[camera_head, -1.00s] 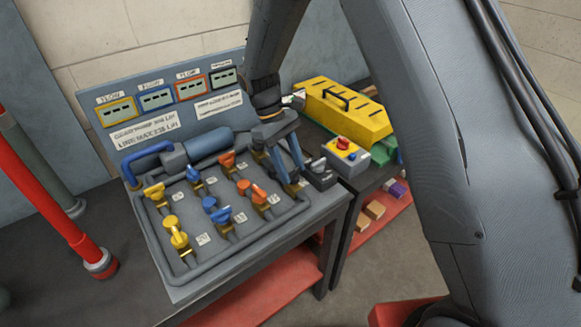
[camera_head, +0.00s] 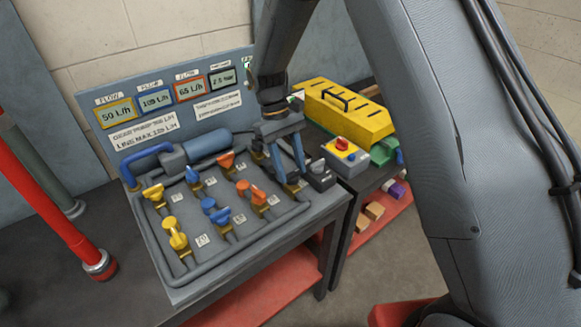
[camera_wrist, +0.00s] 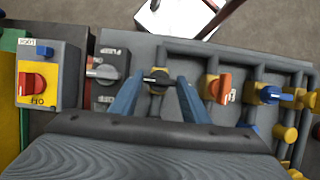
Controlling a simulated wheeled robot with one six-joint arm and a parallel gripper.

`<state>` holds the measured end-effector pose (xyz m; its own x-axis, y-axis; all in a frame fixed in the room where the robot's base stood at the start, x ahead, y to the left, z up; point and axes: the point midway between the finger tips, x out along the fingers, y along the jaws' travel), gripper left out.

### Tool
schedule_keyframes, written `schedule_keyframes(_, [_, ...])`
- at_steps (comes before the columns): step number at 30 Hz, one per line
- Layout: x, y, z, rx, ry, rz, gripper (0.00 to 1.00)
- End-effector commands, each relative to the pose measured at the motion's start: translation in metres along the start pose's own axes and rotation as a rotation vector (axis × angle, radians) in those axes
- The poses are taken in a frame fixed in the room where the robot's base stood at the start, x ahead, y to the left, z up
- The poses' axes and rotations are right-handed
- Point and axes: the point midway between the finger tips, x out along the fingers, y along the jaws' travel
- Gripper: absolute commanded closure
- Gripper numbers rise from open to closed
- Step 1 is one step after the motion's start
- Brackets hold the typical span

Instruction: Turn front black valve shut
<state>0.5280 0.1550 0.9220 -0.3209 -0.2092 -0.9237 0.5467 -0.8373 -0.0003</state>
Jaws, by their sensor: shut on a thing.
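The front black valve shows in the wrist view (camera_wrist: 157,78) as a dark handle on a brass body, between my fingertips. It lies about crosswise in that view, one end by each finger. My gripper (camera_wrist: 158,88) is shut on this handle. In the head view my gripper (camera_head: 294,178) points down at the right end of the front valve row. There its fingers hide most of the black handle, and only the brass body below shows.
The front orange valve (camera_head: 258,197), front blue valve (camera_head: 215,210) and front yellow valve (camera_head: 176,234) stand to the left. A grey selector (camera_head: 319,176) and red-knob box (camera_head: 345,157) stand close right. Behind are a yellow toolbox (camera_head: 345,110) and the display panel (camera_head: 170,95).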

Motion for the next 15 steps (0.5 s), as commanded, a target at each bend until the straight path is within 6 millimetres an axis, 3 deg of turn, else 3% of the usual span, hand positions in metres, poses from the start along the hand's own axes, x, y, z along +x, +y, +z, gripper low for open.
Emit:
schedule_keyframes(1, [-0.0005,0.0002,-0.0003,0.000,0.001,0.000,0.80])
schedule_keyframes(2, [-0.0005,0.0002,-0.0003,0.000,0.001,0.000,0.56])
schedule_keyframes(5, [-0.0005,0.0002,-0.0002,0.000,0.001,0.000,0.39])
schedule_keyframes(15, [-0.0025,0.0001,-0.0006,0.000,0.002,0.001,0.39])
